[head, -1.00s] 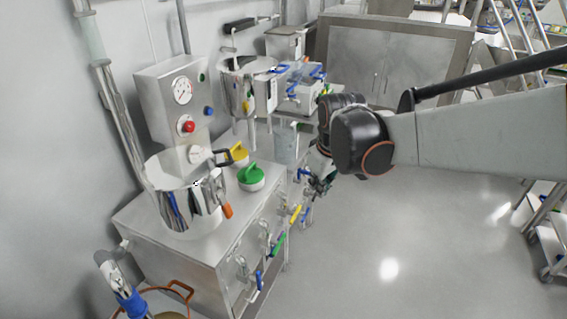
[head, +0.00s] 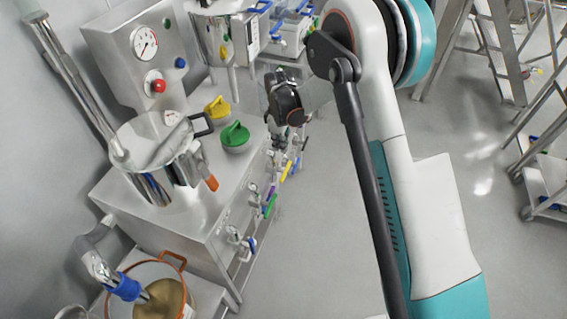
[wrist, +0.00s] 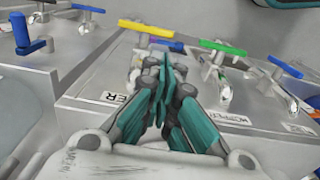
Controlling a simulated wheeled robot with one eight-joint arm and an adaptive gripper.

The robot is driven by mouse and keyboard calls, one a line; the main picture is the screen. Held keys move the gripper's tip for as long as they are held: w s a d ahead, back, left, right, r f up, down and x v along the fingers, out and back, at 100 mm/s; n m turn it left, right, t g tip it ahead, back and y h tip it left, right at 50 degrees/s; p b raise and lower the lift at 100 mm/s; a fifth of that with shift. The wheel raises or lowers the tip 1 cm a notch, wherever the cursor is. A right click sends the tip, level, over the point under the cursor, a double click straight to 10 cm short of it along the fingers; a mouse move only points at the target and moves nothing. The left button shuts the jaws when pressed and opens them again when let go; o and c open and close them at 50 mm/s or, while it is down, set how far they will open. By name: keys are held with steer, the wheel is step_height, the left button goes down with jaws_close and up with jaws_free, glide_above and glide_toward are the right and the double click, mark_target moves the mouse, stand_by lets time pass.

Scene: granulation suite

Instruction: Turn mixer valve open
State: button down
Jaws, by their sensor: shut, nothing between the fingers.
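Several lever valves with coloured handles line the front of the steel cabinet. In the head view a yellow handle (head: 286,170), a green handle (head: 270,207) and a blue handle (head: 253,245) show. In the wrist view a yellow handle (wrist: 146,33), a blue handle (wrist: 166,44) and a green handle (wrist: 223,48) lie beyond my fingers. A label ending in "ER" (wrist: 116,98) is partly covered by my gripper, so I cannot tell for certain which valve is the mixer's. My gripper (wrist: 163,75) is shut and empty, with its fingertips just short of the handles.
A control box (head: 135,45) with a gauge stands behind. An orange-rimmed pot (head: 150,285) is at lower left.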

mark_target(280, 170)
step_height(280, 170, down, 14)
steer(key=b, duration=0.5)
steer(key=shift+f+b, duration=0.1)
steer(key=shift+b, duration=0.3)
